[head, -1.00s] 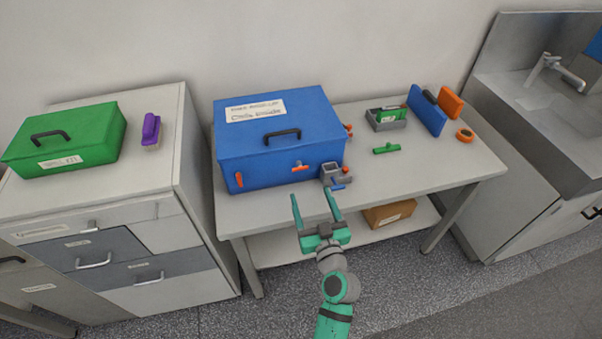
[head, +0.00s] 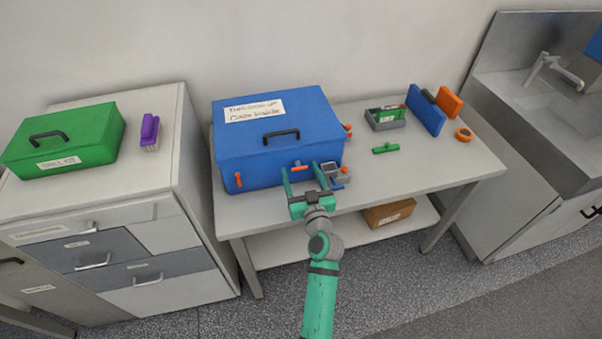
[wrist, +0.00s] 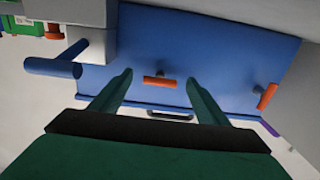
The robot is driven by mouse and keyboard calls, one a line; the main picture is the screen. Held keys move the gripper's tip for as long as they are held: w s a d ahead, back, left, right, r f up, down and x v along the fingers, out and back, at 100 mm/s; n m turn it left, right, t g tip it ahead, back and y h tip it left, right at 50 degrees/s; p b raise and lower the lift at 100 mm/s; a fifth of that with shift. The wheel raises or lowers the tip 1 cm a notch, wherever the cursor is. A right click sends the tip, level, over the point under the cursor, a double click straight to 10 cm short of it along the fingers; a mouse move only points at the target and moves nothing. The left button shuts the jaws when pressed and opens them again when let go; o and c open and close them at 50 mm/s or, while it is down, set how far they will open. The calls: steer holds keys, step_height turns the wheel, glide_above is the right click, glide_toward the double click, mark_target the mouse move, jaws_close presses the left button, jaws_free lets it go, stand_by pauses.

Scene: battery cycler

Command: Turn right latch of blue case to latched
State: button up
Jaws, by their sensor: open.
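The blue case (head: 232,155) stands closed on the table, and its front also shows in the wrist view (wrist: 215,50). Its right latch (head: 299,164) is an orange handle on the front, lying roughly horizontal; it also shows in the wrist view (wrist: 160,82). The left latch (head: 239,180) is orange and points roughly downward; it is at the right in the wrist view (wrist: 267,96). My gripper (head: 300,169) is open in front of the right latch. In the wrist view its fingers (wrist: 159,80) stand on either side of the latch; contact cannot be told.
A grey device (head: 340,170) with a blue lever stands close to the right of my gripper; the lever (wrist: 52,66) is large in the wrist view. A green piece (head: 385,148) lies farther right. A green case (head: 85,145) sits on the left cabinet.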

steer(key=c, duration=1)
steer(key=shift+c, duration=0.2)
steer(key=shift+m, duration=8.9)
